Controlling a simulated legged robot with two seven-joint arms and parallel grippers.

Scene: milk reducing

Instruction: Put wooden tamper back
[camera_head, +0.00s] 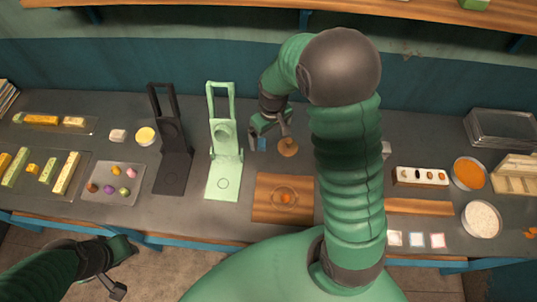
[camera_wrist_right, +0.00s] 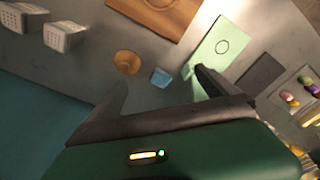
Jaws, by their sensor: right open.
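The wooden tamper (camera_head: 288,147) is a small brown round piece standing on the grey counter, behind the wooden board. In the right wrist view the tamper (camera_wrist_right: 127,62) lies toward the left finger's side, apart from the fingers. My right gripper (camera_head: 268,128) is open and empty, close above the counter beside the tamper; its two spread fingers also show in the wrist view (camera_wrist_right: 160,82). My left gripper (camera_head: 124,267) is open and empty in front of the counter's front edge, at the lower left.
A small blue block (camera_head: 262,144) sits beside the tamper. A light green press (camera_head: 223,184) and a black press (camera_head: 172,180) stand to the left. The wooden board (camera_head: 265,210) carries a glass ring with orange pieces. My right arm hides part of the counter.

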